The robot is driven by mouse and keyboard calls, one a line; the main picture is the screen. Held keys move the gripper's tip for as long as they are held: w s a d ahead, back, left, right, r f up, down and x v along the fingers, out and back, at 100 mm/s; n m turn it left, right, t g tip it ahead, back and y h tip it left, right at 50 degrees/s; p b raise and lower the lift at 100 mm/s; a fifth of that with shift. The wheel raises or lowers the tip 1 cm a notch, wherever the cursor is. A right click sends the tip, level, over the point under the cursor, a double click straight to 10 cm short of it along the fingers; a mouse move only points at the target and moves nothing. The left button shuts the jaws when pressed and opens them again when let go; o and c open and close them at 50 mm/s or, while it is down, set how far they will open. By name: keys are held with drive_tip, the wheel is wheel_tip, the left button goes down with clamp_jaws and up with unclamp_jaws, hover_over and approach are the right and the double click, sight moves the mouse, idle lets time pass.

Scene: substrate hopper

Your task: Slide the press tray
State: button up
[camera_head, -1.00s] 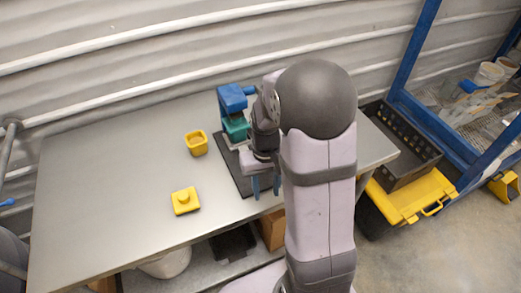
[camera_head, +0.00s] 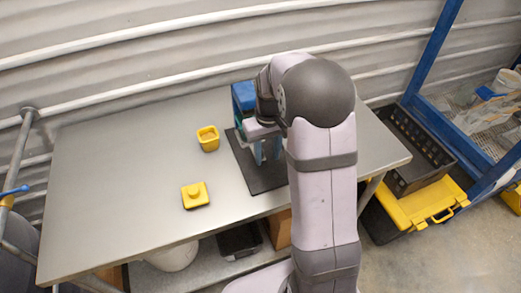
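The blue press (camera_head: 243,95) stands at the back of a dark base plate (camera_head: 262,182) on the table. My gripper (camera_head: 267,151) is over the plate, just in front of the press, with its two pale blue fingers pointing down and apart. I see nothing held between them. My wrist and arm hide much of the press, and I cannot make out the teal press tray now. Whether the fingers touch the tray cannot be told. A yellow cup (camera_head: 208,139) with tan contents stands left of the press. A yellow knobbed lid (camera_head: 195,195) lies in front of the cup.
The grey metal table (camera_head: 110,190) is clear on its left side. A corrugated wall runs behind it. A black crate (camera_head: 415,150) and a yellow case (camera_head: 425,200) are beyond the table's right end, beside a blue frame (camera_head: 430,50).

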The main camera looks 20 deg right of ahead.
drive_tip(key=w+p, duration=0.1)
drive_tip(key=w, duration=0.5)
drive_tip(key=shift+w, duration=0.2)
wheel_tip(320, 180, down, 3)
drive_tip(key=shift+s+f+b, duration=0.1)
drive_tip(key=shift+f+b, duration=0.1)
drive_tip(key=shift+b, duration=0.8)
drive_tip(key=shift+f+b, duration=0.4)
drive_tip(key=shift+f, duration=0.4)
drive_tip(key=c, duration=0.7)
